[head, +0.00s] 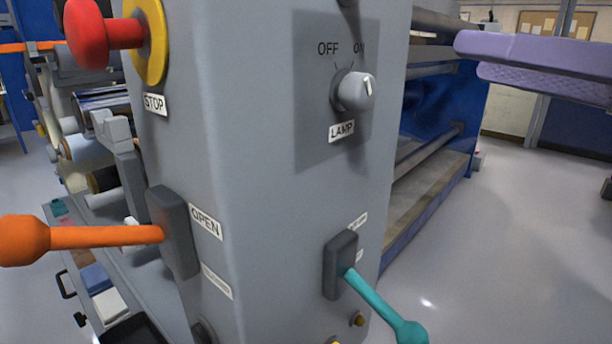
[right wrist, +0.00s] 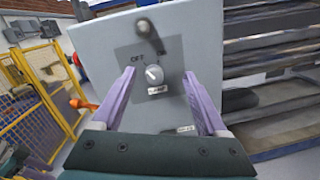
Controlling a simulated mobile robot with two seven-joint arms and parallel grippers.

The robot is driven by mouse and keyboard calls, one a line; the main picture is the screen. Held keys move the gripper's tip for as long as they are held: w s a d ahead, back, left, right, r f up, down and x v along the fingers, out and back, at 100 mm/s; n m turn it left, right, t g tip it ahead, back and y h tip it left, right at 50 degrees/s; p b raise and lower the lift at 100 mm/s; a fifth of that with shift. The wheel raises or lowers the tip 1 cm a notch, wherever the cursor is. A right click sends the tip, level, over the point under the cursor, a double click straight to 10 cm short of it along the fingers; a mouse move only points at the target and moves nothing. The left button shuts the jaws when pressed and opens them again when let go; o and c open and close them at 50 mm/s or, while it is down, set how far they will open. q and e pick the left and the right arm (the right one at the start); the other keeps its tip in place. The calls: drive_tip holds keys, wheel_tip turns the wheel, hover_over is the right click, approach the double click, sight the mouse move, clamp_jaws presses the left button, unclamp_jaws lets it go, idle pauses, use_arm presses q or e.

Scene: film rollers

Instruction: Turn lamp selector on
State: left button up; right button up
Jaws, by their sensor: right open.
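The lamp selector (head: 355,90) is a round grey knob with a pale pointer, on a grey panel above a LAMP label, with OFF and ON printed above it. In the right wrist view the knob (right wrist: 154,75) shows between the two fingers, beyond their tips, and its pointer seems to lean toward the OFF side. My right gripper (head: 470,57) has purple fingers, comes in from the right and is apart from the knob. It is open and empty, and it also shows in the right wrist view (right wrist: 159,74). My left gripper is not in view.
A red STOP button (head: 88,32) sticks out at upper left. An orange lever (head: 95,237) and a teal lever (head: 380,303) stick out below. Open floor (head: 500,260) lies to the right.

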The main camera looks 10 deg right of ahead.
sight(370, 90)
drive_tip(key=w+a+f+p, duration=0.1)
drive_tip(key=w+a, duration=0.1)
drive_tip(key=w+a+f+n+g+p, duration=0.1)
drive_tip(key=w+a, duration=0.1)
drive_tip(key=w+a+f+n+p, duration=0.1)
drive_tip(key=w+a, duration=0.1)
drive_tip(key=shift+w+a+g+y+p, duration=0.3)
drive_tip(key=shift+w+a+y+p, duration=0.05)
drive_tip(key=shift+y, duration=0.05)
drive_tip(key=shift+w+a, duration=0.3)
drive_tip(key=shift+w, duration=0.05)
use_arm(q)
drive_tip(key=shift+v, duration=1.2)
use_arm(e)
drive_tip(key=shift+f, duration=0.1)
clamp_jaws()
